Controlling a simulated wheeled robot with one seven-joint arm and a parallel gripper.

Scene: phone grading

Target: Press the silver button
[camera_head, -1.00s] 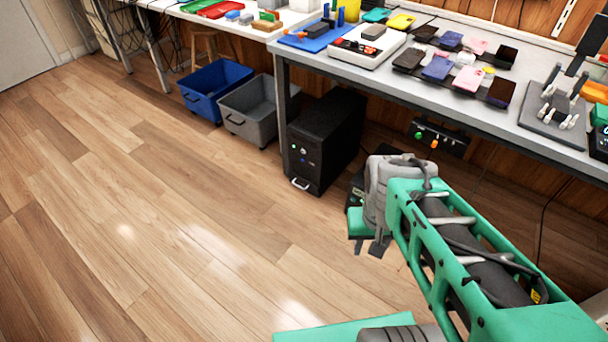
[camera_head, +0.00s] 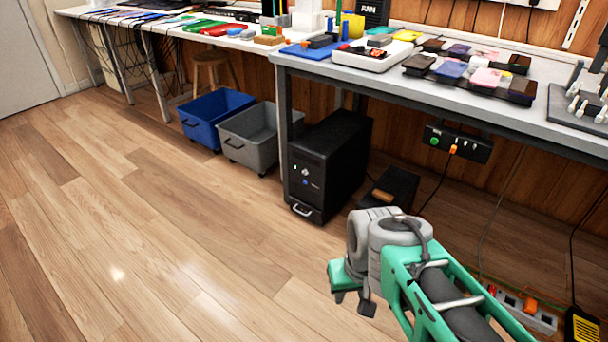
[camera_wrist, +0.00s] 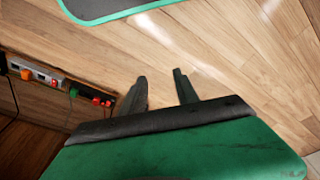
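A black computer tower (camera_head: 341,158) stands on the floor under the left end of the workbench. Its front panel carries a small silver button (camera_head: 306,172) with a green light and a blue one close by. A silver handle shows at its foot. My gripper (camera_head: 353,303) hangs in front of and to the right of the tower, pointing down and well apart from it. In the wrist view my gripper (camera_wrist: 159,84) has its two dark fingers spread with nothing between them. The tower front and its button do not show in the wrist view.
A grey bin (camera_head: 250,133) and a blue bin (camera_head: 214,113) stand left of the tower. A dark box (camera_head: 391,188) lies right of it. A control box (camera_head: 458,143) hangs under the workbench (camera_head: 420,91). The wooden floor in front is clear.

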